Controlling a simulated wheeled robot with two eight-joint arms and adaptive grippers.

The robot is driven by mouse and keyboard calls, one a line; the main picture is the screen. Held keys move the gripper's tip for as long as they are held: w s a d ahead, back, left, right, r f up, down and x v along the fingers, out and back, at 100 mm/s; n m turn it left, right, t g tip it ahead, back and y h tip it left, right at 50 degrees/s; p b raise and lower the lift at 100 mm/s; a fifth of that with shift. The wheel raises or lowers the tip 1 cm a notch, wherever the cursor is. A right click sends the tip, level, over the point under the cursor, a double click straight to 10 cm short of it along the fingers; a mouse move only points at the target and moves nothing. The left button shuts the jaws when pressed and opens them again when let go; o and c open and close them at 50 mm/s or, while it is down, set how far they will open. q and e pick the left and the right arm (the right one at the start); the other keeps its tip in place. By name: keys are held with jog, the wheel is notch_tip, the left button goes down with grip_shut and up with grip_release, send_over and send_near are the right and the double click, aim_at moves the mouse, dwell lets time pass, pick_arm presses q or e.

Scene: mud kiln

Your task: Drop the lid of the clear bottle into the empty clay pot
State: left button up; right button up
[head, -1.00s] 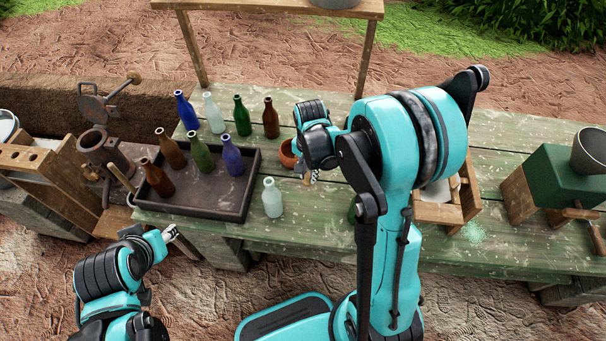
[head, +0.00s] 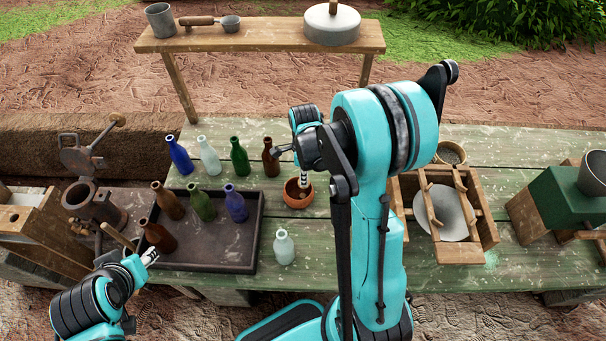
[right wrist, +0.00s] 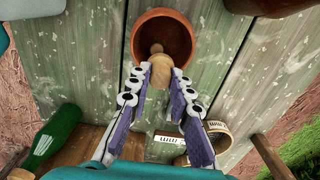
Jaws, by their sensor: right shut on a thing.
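The clay pot (head: 298,200) stands on the green table; its round mouth (right wrist: 165,32) faces the right wrist camera. My right gripper (head: 304,182) is over the pot in the head view. In the right wrist view, my right gripper (right wrist: 163,74) is shut on a tan cork lid (right wrist: 159,70), its inner end overlapping the pot's opening. Whether it touches the pot is unclear. A pale clear bottle (head: 284,248) stands right of the tray, with no lid visible on it. My left gripper (head: 150,257) is near the tray's front left corner; its finger gap is unclear.
A dark tray (head: 210,258) holds several brown, green and blue bottles. Behind it stand a blue bottle (head: 180,157), another clear bottle (head: 209,157), a green bottle (head: 239,158) and a brown bottle (head: 270,158). A wooden frame (head: 465,250) stands to the right.

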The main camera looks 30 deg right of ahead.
notch_tip(320, 180, down, 4)
jog(key=shift+f+b, duration=0.1)
jog(key=shift+b, duration=1.15)
jog(key=o, duration=0.8)
notch_tip(320, 180, up, 12)
jog(key=shift+r, duration=0.1)
jog(key=shift+s, duration=0.1)
